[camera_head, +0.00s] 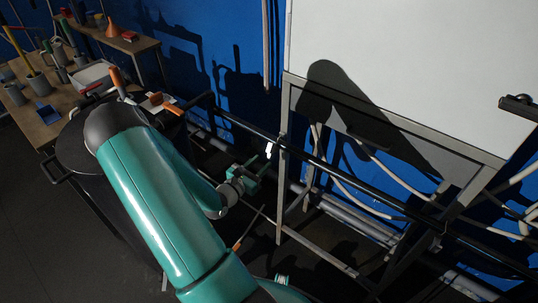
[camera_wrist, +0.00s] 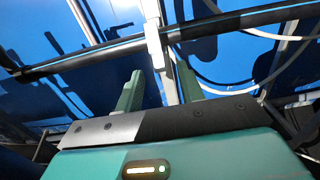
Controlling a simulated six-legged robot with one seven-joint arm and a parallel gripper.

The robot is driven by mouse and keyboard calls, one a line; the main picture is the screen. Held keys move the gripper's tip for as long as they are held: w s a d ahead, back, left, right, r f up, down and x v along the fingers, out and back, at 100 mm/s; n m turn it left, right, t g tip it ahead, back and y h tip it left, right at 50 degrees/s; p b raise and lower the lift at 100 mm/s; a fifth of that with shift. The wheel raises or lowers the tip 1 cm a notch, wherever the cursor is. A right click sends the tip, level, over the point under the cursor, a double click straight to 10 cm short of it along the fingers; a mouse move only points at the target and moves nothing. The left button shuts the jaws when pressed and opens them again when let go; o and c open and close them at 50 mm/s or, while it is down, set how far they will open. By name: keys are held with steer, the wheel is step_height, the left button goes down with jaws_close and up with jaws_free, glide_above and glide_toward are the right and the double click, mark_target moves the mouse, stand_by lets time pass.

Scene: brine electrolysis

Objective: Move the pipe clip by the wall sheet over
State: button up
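A small white piece, which looks like the pipe clip (camera_head: 270,149), sits on the dark horizontal pipe near the left leg of the large pale sheet (camera_head: 420,65). In the wrist view the white clip (camera_wrist: 153,38) stands upright across the pipe, ahead of the fingers. My gripper (camera_head: 262,164) is just below and left of the clip. In the wrist view my gripper (camera_wrist: 160,82) has its two green fingers spread apart, one on each side of the clip's lower end, with nothing visibly held. I cannot tell whether a finger touches the clip.
Pale hoses (camera_head: 350,195) hang beneath the sheet. A black drum (camera_head: 110,205) and a cluttered wooden table (camera_head: 30,125) stand at left.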

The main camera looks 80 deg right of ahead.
mark_target(269, 155)
steer(key=x, duration=0.5)
steer(key=shift+s+d, duration=0.1)
steer(key=shift+d, duration=0.2)
jaws_close()
